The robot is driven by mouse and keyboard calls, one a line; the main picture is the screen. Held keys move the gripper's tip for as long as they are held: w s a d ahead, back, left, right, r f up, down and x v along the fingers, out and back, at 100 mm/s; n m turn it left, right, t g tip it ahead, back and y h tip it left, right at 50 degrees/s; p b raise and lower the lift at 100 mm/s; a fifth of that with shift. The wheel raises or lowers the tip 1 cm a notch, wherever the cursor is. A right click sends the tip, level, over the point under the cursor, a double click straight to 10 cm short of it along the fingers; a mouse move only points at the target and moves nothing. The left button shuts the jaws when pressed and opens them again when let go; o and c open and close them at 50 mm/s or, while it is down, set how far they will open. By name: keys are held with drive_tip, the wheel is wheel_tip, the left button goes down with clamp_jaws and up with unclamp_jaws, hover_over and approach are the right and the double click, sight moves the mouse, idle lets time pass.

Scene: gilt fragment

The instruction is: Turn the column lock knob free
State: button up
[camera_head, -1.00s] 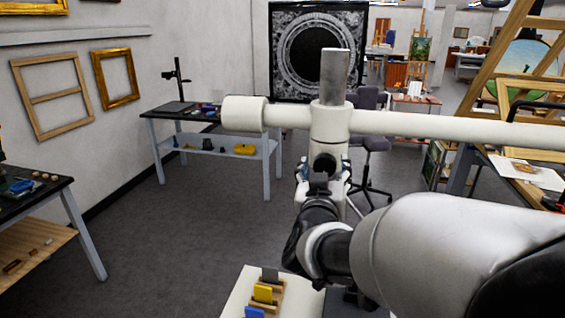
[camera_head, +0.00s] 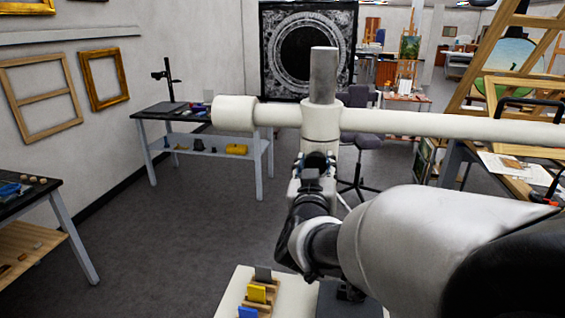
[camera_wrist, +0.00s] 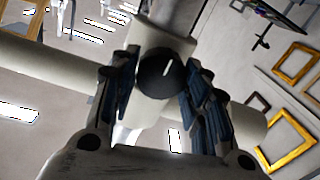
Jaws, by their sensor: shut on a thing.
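The column lock knob (camera_wrist: 160,76) is a dark round knob with a white mark, on the cream collar where the column meets the horizontal arm. In the wrist view it sits between the two fingers. My gripper (camera_wrist: 164,92) is shut on it, one blue-padded finger on each side. The grey metal column (camera_head: 323,75) stands upright through the collar. The long cream horizontal arm (camera_head: 430,122) crosses the picture, with a thick round end at the left.
A dark-topped bench (camera_head: 170,112) stands behind at the left, and another table (camera_head: 30,195) at the near left. Wooden easels (camera_head: 500,85) stand at the right, an office chair (camera_head: 357,140) behind the column. A rack with coloured pieces (camera_head: 262,290) is below. Grey floor is clear at left.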

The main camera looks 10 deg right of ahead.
drive_tip(key=shift+n+p, duration=0.4)
drive_tip(key=shift+p, duration=0.05)
drive_tip(key=shift+c, duration=0.3)
drive_tip(key=n+p, duration=0.2)
drive_tip(key=n, duration=0.1)
drive_tip(key=shift+r+p, duration=0.15)
drive_tip(key=shift+p, duration=0.15)
drive_tip(key=n+p, duration=0.4)
drive_tip(key=n, duration=0.1)
drive_tip(key=shift+a, duration=0.1)
drive_tip(key=n+p, duration=0.4)
drive_tip(key=n, duration=0.1)
drive_tip(key=shift+g, duration=0.4)
drive_tip(key=shift+f+n+h+p, duration=0.2)
drive_tip(key=shift+n+h+p, duration=0.2)
drive_tip(key=shift+n+p, duration=1.4)
drive_tip(key=shift+n+b, duration=0.35)
drive_tip(key=shift+n, duration=0.15)
drive_tip(key=o, duration=1)
drive_tip(key=shift+o, duration=0.2)
